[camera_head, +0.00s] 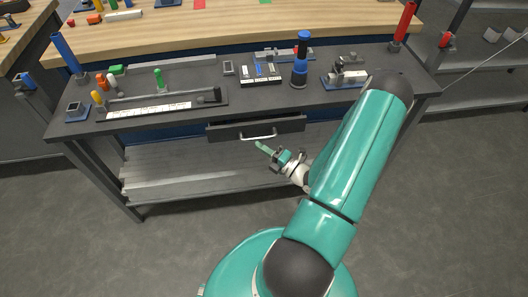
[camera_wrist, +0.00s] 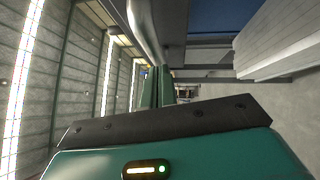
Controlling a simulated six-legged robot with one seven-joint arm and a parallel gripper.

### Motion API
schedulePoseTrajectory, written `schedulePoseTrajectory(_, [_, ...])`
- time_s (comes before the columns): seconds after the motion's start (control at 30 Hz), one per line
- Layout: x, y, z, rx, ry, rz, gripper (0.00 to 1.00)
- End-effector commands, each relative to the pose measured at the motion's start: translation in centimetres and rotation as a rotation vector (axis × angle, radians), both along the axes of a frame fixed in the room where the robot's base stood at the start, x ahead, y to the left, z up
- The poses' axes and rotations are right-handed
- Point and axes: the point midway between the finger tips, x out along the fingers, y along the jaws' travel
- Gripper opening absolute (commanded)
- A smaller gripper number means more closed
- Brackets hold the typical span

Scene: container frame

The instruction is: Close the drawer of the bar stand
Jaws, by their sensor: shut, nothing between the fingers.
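The bar stand (camera_head: 330,100) is a dark table with tools on top, in front of a wooden bench. Its dark drawer (camera_head: 225,133) is below the tabletop at the middle and looks pulled out a little past the front edge. A pale bar handle (camera_head: 258,136) is on the drawer front. My gripper (camera_head: 262,147) is shut and empty, just below and in front of the handle; contact cannot be told. In the wrist view, my shut fingers (camera_wrist: 157,86) point away, and a shiny curved bar, apparently the handle (camera_wrist: 143,30), is close beside them.
A grey lower shelf (camera_head: 170,172) is under the drawer. The tabletop holds a blue-and-black upright tool (camera_head: 300,62), a dark rail fixture (camera_head: 210,97) and several coloured pegs. A shelf rack (camera_head: 475,85) stands at the right. The floor in front is clear.

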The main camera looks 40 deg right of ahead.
Motion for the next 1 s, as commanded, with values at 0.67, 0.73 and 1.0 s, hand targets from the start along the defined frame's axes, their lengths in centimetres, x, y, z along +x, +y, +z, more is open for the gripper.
schedulePoseTrajectory(0.67, [3.9,-2.7,0.1,-0.002,-0.002,-0.002,0.0])
schedulePoseTrajectory(0.73, [3.9,-2.8,0.1,-0.003,-0.003,-0.003,0.0])
schedulePoseTrajectory(1.0, [4.0,-2.7,0.2,-0.005,-0.005,-0.001,0.0])
